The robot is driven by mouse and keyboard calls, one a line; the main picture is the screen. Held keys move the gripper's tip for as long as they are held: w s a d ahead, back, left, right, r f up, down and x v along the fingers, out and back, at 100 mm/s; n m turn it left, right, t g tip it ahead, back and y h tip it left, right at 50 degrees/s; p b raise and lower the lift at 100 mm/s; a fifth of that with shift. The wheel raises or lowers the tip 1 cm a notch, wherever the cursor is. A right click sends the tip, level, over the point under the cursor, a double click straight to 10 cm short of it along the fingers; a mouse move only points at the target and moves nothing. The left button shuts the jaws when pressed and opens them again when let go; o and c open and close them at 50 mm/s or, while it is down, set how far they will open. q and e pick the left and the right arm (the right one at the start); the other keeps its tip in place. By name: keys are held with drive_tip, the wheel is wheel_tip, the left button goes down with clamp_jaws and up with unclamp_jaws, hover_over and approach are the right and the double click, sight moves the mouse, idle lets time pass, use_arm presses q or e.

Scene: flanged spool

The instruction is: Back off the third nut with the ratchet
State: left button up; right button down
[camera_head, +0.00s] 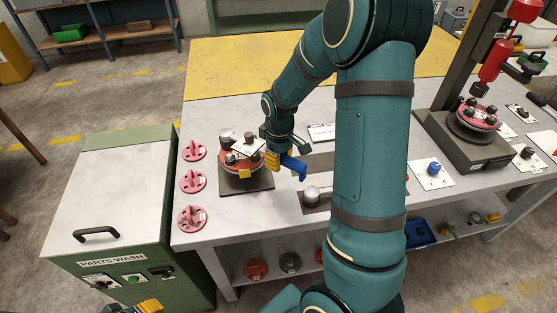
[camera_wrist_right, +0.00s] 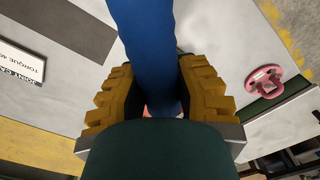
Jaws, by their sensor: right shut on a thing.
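The flanged spool (camera_head: 230,168) is red and stands on a dark square plate (camera_head: 254,187) at the left of the bench. Several nuts or studs stand on its top, with a white tag among them. My right gripper (camera_head: 272,160) is at the spool's right side, its yellow fingers shut on the blue handle of the ratchet (camera_head: 294,166). In the wrist view the blue handle (camera_wrist_right: 148,45) runs between the fingers; the ratchet's head is hidden, so I cannot tell whether it sits on a nut. My left gripper (camera_head: 148,306) shows only as yellow pads at the bottom edge.
Pink flanged parts (camera_head: 192,181) line the bench's left edge. A silver round part (camera_head: 312,194) lies right of the plate. The green parts washer (camera_head: 120,200) stands left of the bench. A press-like stand (camera_head: 462,140) is at right. My right arm covers the middle of the bench.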

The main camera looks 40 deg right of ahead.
drive_tip(key=shift+r+p, duration=2.05)
drive_tip(key=shift+r, duration=0.9)
